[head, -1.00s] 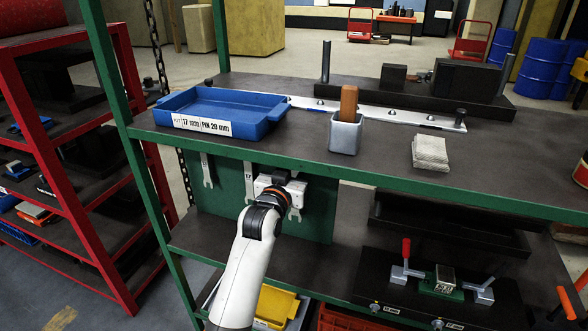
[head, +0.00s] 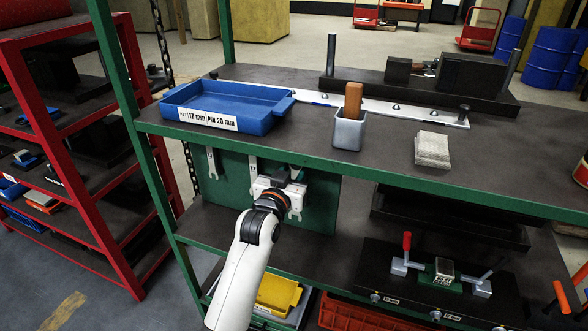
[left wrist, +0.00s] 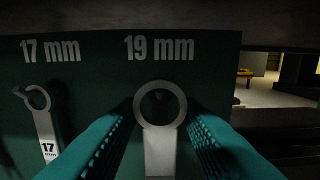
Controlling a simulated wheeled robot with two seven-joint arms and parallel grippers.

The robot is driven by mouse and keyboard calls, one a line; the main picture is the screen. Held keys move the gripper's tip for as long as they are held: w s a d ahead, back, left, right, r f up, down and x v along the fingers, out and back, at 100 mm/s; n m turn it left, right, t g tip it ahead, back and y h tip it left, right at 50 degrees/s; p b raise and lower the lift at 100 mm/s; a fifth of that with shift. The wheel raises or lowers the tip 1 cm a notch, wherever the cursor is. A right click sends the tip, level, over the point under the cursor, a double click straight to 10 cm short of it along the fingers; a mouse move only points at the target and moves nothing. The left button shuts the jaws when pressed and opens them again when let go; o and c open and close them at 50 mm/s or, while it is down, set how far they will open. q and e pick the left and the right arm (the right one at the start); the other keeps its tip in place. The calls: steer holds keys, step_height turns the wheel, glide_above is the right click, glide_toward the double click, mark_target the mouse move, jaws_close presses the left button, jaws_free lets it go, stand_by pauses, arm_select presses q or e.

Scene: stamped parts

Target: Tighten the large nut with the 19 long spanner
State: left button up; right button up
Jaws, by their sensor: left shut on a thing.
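The 19 mm spanner (left wrist: 160,145) hangs on the dark green board under the "19 mm" label in the left wrist view, its ring end up. My left gripper (left wrist: 161,132) is shut on it, with a teal finger on each side of the shank. In the head view my left gripper (head: 280,184) is at the board below the upper shelf and hides most of the spanner. A pale forked end (head: 295,214) shows below it. The 17 mm spanner (left wrist: 45,130) hangs to its left. I cannot pick out the large nut for certain. My right gripper is out of view.
Above the board, the upper shelf (head: 300,150) holds a blue tray (head: 265,123), a grey cup (head: 348,132), a stack of pale pads (head: 432,150) and a metal strip with several bolts (head: 400,108). Its green front edge overhangs my gripper. A green post stands left.

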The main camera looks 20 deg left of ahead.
arm_select(q)
steer(key=shift+s, duration=0.1)
steer(key=s+p, duration=0.3)
steer(key=s, duration=0.2)
steer(key=shift+s+a, duration=0.1)
steer(key=shift+s, duration=0.3)
stand_by(1.2)
